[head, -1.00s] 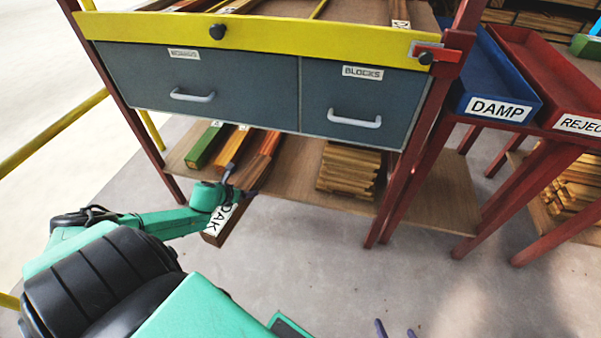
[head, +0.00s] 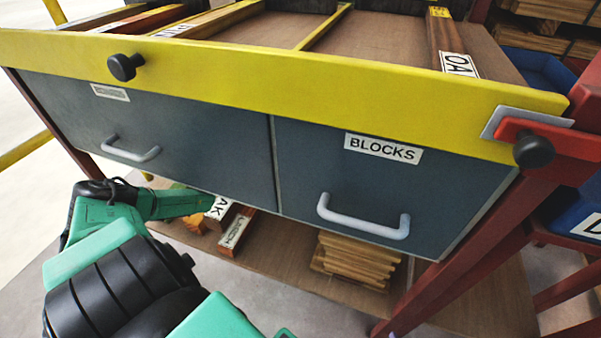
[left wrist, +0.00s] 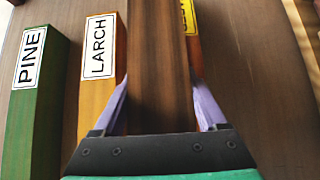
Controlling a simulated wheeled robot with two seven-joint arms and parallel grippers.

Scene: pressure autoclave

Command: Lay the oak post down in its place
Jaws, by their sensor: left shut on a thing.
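In the left wrist view my left gripper (left wrist: 160,95) is shut on a dark brown post (left wrist: 160,60), its purple fingers on both sides. In the head view the end of the oak post (head: 217,209), with a partly hidden OAK label, shows beside my arm below the drawers. The gripper's fingers are hidden there. To its left in the wrist view lie an orange LARCH post (left wrist: 98,70) and a green PINE post (left wrist: 38,90). An orange-red post with a yellow label (left wrist: 189,15) is close on its right. My right gripper is not in view.
The drawer unit (head: 180,130) overhangs the lower shelf (head: 290,260). A labelled post (head: 236,232) and stacked boards (head: 355,260) lie on that shelf. Another OAK-labelled post (head: 445,40) lies on the upper rack behind the yellow rail (head: 300,90). A red leg (head: 455,250) stands at right.

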